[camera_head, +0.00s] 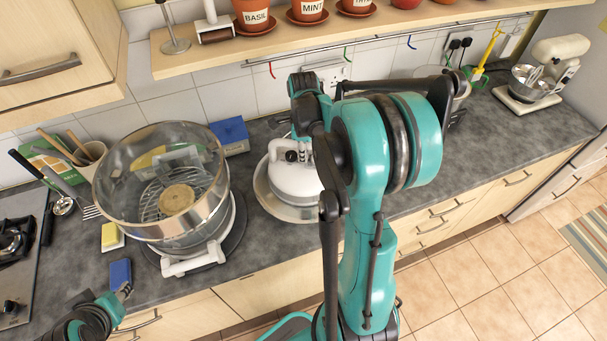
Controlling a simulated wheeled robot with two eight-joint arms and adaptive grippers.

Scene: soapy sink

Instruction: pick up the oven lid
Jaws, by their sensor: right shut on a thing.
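The oven lid (296,186) is white with a clear rim and stands on the counter in the middle of the head view. My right arm reaches over it and covers its right part. My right gripper (292,154) is at the lid's top and is shut on its handle, mostly hidden by my own arm. The oven's glass bowl (115,200) stands open to the left on a white base (195,262), with a wire rack and a round brown item inside. My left gripper (124,291) is partly in view at the lower left; its jaws are unclear.
A blue box (231,136) stands behind, between bowl and lid. A yellow sponge (110,235) and a blue item (120,273) lie left of the oven. A shelf (340,32) with pots overhangs the back. A stand mixer (545,75) is far right; the counter before it is clear.

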